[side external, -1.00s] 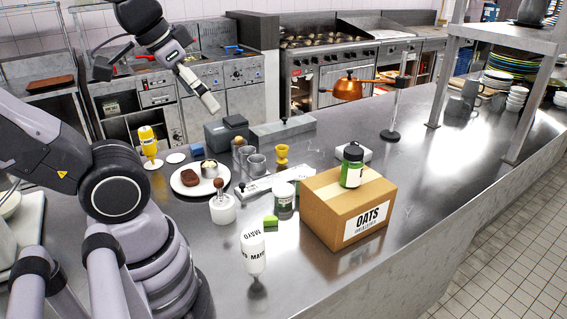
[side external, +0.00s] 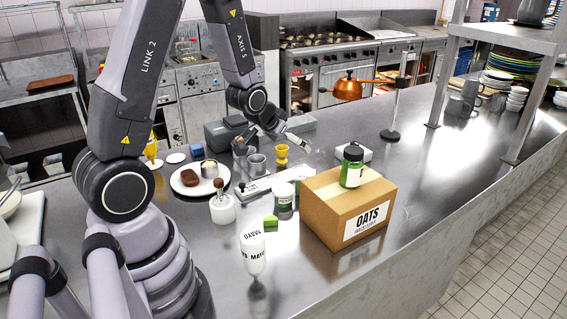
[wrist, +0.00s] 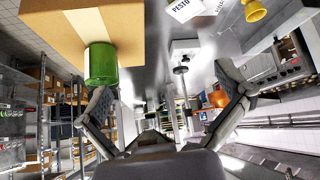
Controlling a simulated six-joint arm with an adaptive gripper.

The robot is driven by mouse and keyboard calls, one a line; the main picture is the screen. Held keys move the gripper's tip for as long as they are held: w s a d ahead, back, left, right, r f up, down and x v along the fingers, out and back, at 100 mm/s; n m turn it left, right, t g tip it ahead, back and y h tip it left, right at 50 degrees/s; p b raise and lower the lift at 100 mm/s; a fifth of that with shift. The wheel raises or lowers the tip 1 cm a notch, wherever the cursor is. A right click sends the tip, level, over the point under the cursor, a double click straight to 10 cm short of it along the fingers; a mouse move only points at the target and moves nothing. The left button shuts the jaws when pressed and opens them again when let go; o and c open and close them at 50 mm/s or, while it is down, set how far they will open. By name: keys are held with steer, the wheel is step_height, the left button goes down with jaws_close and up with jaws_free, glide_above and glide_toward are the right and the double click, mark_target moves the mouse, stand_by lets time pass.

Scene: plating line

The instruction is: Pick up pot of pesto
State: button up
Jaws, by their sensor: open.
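A white surface reading PESTO (wrist: 184,9) is cut off by the top edge of the wrist view. In the side view, a small pot with a pale lid and green band (side external: 283,197) stands on the counter left of the oats box; its print is too small to read. A green jar with a dark lid (side external: 352,167) stands on the oats box; it also shows in the wrist view (wrist: 101,64), near my left finger. My gripper (wrist: 163,82) is open and empty. In the side view it hangs above the counter, behind the pot and box.
The cardboard oats box (side external: 346,215) stands right of the pot. A white mayo bottle (side external: 253,252), a green block (side external: 271,222), a plate with food (side external: 181,187) and a yellow egg cup (side external: 282,152) are nearby. The counter right of the box is clear.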

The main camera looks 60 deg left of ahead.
steer(key=n+y, duration=0.1)
glide_toward(283, 189)
steer(key=w+d, duration=0.1)
steer(key=w, duration=0.2)
steer(key=f+t, duration=0.1)
steer(key=s+f+t+y, duration=0.1)
steer(key=f, duration=0.1)
steer(key=s+f+t, duration=0.1)
steer(key=shift+a+f+y, duration=0.2)
steer(key=shift+a+y, duration=0.1)
steer(key=shift+a, duration=0.05)
steer(key=shift+s+f+t, duration=0.1)
steer(key=shift+s+t, duration=0.35)
steer(key=shift+t, duration=0.05)
steer(key=x, duration=0.7)
steer(key=shift+w+a, duration=0.2)
steer(key=shift+a, duration=0.1)
steer(key=shift+c, duration=0.3)
steer(key=c, duration=1.2)
